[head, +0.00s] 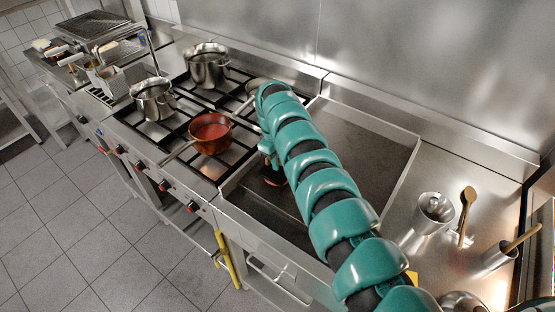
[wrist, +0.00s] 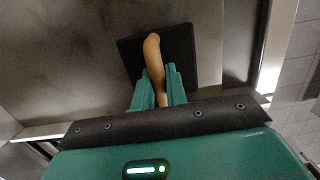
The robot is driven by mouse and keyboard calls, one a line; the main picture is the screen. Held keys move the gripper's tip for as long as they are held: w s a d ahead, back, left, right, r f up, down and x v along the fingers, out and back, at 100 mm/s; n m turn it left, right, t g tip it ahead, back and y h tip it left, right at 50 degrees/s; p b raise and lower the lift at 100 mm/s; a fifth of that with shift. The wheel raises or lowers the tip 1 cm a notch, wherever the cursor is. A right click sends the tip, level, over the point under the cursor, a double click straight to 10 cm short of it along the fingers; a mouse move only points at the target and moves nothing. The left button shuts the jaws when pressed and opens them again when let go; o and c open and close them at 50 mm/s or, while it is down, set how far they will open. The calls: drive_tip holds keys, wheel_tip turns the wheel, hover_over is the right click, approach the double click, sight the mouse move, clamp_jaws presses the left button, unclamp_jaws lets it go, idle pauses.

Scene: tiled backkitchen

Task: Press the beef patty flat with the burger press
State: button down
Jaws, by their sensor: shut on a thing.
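The burger press shows in the wrist view as a dark square plate (wrist: 185,75) with a light wooden handle (wrist: 153,50) on it. My gripper (wrist: 158,85) is shut on that handle. In the head view, the gripper (head: 267,150) is at the left part of the griddle (head: 360,155), with the press (head: 273,181) under it, mostly hidden by my arm. The plate is on or just above the griddle; I cannot tell which.
A gas stove with a copper pan of red sauce (head: 210,133) and steel pots (head: 207,66) stands left of the griddle. On the counter at right are a metal container (head: 433,210), a wooden spoon (head: 467,205) and another handled tool (head: 510,245). A yellow cloth (head: 226,258) hangs in front.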

drive_tip(key=shift+w+r+p, duration=0.1)
drive_tip(key=shift+r+p, duration=2.4)
drive_tip(key=shift+r, duration=0.75)
